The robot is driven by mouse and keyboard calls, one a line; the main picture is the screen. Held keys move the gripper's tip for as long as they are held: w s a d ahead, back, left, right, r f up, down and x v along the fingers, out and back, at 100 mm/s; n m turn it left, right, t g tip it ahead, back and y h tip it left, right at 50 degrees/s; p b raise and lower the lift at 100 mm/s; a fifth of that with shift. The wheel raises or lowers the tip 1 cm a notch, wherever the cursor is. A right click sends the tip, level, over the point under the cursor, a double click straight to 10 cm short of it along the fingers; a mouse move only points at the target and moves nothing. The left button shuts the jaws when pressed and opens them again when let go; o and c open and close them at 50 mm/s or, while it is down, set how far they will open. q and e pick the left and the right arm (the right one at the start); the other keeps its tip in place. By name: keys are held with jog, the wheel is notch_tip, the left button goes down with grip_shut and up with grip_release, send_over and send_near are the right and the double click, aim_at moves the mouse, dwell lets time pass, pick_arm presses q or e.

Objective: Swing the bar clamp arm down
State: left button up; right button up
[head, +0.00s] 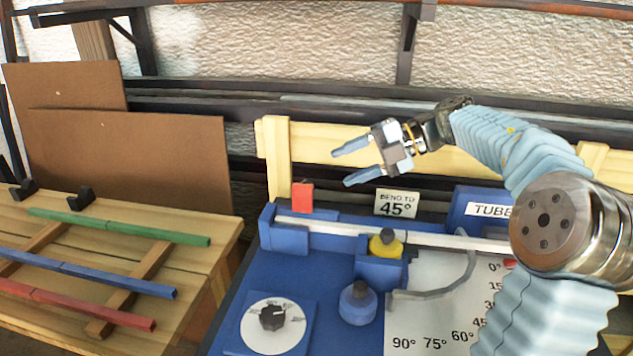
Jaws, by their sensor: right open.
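My right gripper (343,168) is open and empty, with its fingers pointing left, in the air above the back of the blue bending fixture (245,290). A red upright piece (302,197) stands at the fixture's back left corner, below and left of the fingertips and apart from them. It may be the clamp arm's grip; I cannot tell for certain. A pale bar (345,229) lies along the fixture's back channel, its right part hidden by my right arm. My left gripper is not in view.
A yellow knob (385,243), a blue knob (357,303), a dial (272,318) and a grey curved piece (440,288) occupy the fixture. A sign (397,204) reads "BEND TO 45°". Green (120,226), blue (90,273) and red (75,304) laths lie on the left table.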

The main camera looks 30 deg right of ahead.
aim_at(304, 195)
jog(key=f+x, duration=0.1)
jog(key=x, duration=0.7)
jog(key=shift+d, duration=0.15)
jog(key=shift+s, duration=0.15)
jog(key=shift+c, duration=0.4)
grip_shut()
